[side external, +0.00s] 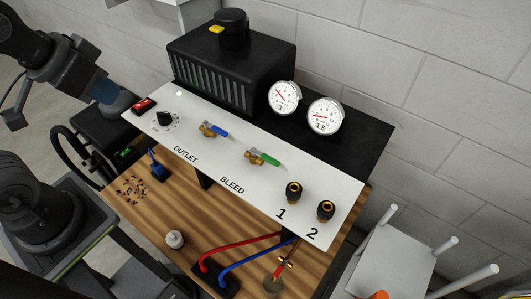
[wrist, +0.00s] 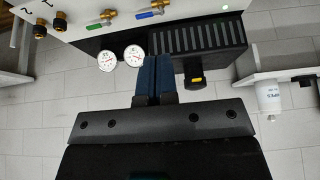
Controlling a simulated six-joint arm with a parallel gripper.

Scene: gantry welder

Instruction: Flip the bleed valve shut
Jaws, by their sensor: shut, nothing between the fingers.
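The bleed valve is brass with a green lever (side external: 266,158), on the white sloping panel above the word BLEED. Its lever points right, roughly in line with the brass body. The green lever also shows at the top left of the wrist view (wrist: 94,26). A similar outlet valve with a blue lever (side external: 219,131) is to its left, and it shows in the wrist view too (wrist: 146,15). My gripper (wrist: 158,60) is shut and empty, its blue fingertips together. In the wrist view the fingertips appear to the right of the green lever. My fingertips are hard to make out in the side view.
Two round gauges (side external: 285,97) (side external: 325,116) stand behind the panel, beside a black vented box (side external: 232,70). The panel has a red switch (side external: 145,104), a black knob (side external: 165,118) and two brass-black connectors (side external: 293,191) (side external: 326,210). Red (side external: 240,246) and blue hoses (side external: 262,256) lie below.

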